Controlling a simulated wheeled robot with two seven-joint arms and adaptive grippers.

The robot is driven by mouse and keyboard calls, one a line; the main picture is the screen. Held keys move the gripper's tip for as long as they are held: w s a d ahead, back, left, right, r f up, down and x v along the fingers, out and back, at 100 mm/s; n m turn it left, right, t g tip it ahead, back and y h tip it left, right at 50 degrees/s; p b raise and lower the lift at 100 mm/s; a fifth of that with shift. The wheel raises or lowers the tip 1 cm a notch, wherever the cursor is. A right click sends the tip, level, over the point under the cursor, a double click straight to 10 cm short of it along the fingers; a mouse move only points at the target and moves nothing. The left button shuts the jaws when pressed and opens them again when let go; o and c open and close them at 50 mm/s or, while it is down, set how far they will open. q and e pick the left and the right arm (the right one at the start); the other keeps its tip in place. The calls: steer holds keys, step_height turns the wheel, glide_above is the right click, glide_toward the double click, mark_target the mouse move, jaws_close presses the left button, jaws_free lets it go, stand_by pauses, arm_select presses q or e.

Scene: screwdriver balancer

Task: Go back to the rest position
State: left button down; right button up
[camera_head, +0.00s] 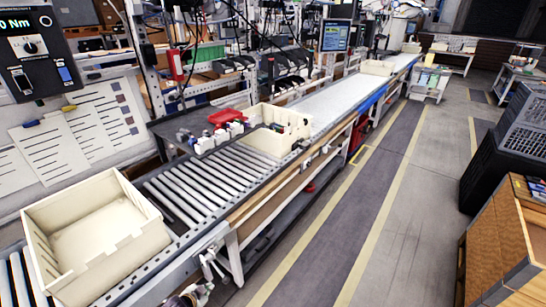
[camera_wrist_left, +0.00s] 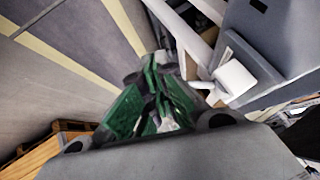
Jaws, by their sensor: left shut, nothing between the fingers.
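My left gripper (camera_head: 190,297) shows only in part at the bottom edge of the head view, low beside the front side of the roller conveyor (camera_head: 190,190). In the left wrist view my left gripper (camera_wrist_left: 155,75) shows its green and dark fingers close together, shut with nothing between them. It points over the grey floor, with the conveyor's frame at the right of that view. My right gripper is in neither view.
An empty cream bin (camera_head: 95,240) stands on the rollers at the left, and a second cream bin (camera_head: 265,140) with parts stands farther along. A wooden cabinet (camera_head: 500,245) and dark crates (camera_head: 500,160) stand at the right. The floor aisle (camera_head: 385,190) between is clear.

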arm_select(q)
steer(key=s+a+f+n+y, duration=0.2)
steer(key=s+a+f, duration=0.2)
steer(key=a+f, duration=0.5)
steer(key=s+a+f+n+g, duration=0.1)
steer(key=s+a+f+g, duration=0.25)
steer(key=s+f, duration=0.8)
steer(key=s+d+f+n+g+y, duration=0.1)
steer(key=s+f, duration=0.2)
steer(key=s, duration=0.4)
steer(key=s+d+f+n+g, duration=0.1)
steer(key=s+f, duration=0.2)
steer(key=s, duration=0.4)
steer(key=s+d+f+n+g+h+b, duration=0.1)
steer(key=s+d+f, duration=0.1)
steer(key=s+d, duration=0.8)
steer(key=s, duration=0.3)
steer(key=shift+s+d+f+g, duration=0.35)
steer(key=shift+s+f, duration=0.05)
steer(key=shift+s, duration=0.1)
